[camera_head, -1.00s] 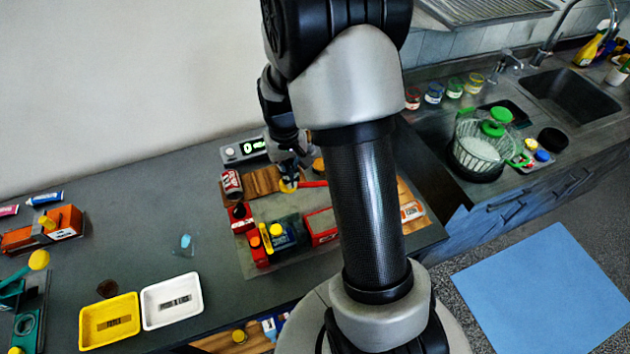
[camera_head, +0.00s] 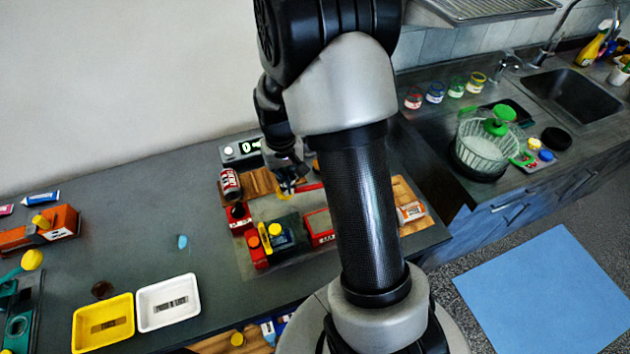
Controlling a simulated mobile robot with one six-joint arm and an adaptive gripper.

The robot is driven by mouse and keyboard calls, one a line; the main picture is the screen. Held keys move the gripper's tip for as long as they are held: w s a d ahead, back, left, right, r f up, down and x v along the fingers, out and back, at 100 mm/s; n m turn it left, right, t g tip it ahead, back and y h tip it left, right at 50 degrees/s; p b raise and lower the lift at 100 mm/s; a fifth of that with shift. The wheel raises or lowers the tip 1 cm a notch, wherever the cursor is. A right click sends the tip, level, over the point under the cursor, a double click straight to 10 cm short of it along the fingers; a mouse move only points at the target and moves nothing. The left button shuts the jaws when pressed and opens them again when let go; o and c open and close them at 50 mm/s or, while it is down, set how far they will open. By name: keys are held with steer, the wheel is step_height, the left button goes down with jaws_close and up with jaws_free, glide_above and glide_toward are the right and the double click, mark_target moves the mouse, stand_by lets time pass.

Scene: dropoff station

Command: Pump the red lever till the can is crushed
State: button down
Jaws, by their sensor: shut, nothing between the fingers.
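The red lever (camera_head: 309,187) shows as a short red bar just right of my gripper, partly hidden behind my arm. My gripper (camera_head: 287,189) points down over the board and is shut with nothing in it. Its tips are close to the lever's left end; I cannot tell whether they touch it. A dark can with a red and white label (camera_head: 230,184) stands upright at the board's back left, left of my gripper. It looks uncrushed. The lever's base is hidden by my arm.
Yellow (camera_head: 104,323) and white (camera_head: 168,302) trays lie front left. The counter between is mostly clear.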

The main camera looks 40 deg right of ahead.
steer(key=shift+s+a+f+b, duration=0.15)
steer(key=shift+f+b, duration=0.6)
steer(key=shift+f, duration=0.65)
